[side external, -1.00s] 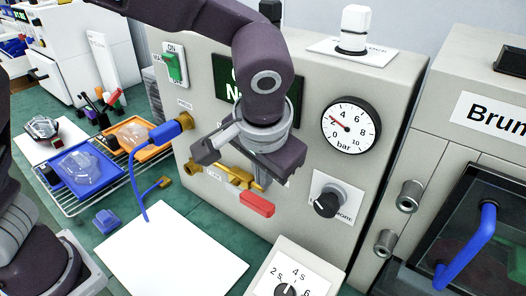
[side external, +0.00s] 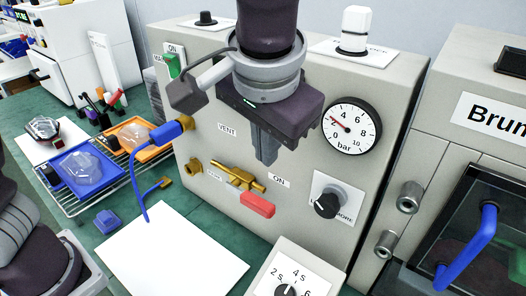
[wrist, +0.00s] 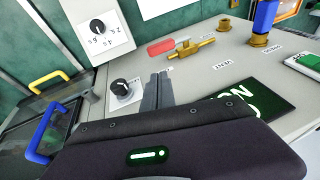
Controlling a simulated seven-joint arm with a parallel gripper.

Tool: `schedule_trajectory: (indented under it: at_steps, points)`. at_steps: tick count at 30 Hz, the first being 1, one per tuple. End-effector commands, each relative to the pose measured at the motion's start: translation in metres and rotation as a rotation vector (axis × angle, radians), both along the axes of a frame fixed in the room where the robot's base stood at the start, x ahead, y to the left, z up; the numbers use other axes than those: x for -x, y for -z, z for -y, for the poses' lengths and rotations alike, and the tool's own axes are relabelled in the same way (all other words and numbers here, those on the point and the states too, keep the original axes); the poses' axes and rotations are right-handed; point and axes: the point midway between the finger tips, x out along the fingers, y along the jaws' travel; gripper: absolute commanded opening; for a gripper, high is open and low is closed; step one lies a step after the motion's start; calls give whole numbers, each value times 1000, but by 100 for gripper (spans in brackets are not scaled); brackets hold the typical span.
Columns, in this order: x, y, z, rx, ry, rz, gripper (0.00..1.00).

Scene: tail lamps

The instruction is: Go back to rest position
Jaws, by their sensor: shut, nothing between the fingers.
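My gripper (side external: 265,150) hangs in front of the grey panel in the side external view, its fingers pointing down. The fingers are together with nothing between them. In the wrist view my gripper (wrist: 157,88) also shows shut, over the panel face. The brass valve with a red handle (side external: 257,204) is below the fingertips and apart from them. It also shows in the wrist view (wrist: 162,47). The handle points toward the ON label. My arm hides part of the panel's green sign, which shows in part in the wrist view (wrist: 255,105).
The pressure gauge (side external: 351,126) and black knob (side external: 327,203) are right of my gripper. A blue hose fitting (side external: 168,131) is on the left. A white sheet (side external: 185,252), a timer dial box (side external: 292,275) and a wire rack with blue (side external: 80,172) and orange trays stand around the panel.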

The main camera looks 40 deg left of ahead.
Motion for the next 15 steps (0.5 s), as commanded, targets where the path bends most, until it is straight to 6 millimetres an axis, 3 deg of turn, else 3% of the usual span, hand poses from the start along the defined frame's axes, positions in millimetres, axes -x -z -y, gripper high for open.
schedule_trajectory:
  at_steps: [2,4,6,9,12,15]
  points:
    - [5,-12,-33,46,-16,-12,0]
    - [21,-23,-79,113,-24,-19,0]
    - [51,-28,-123,183,-23,2,0]
    - [97,-21,-163,240,-22,70,0]
    - [132,-3,-181,249,-28,142,0]
    - [151,13,-188,239,-34,188,0]
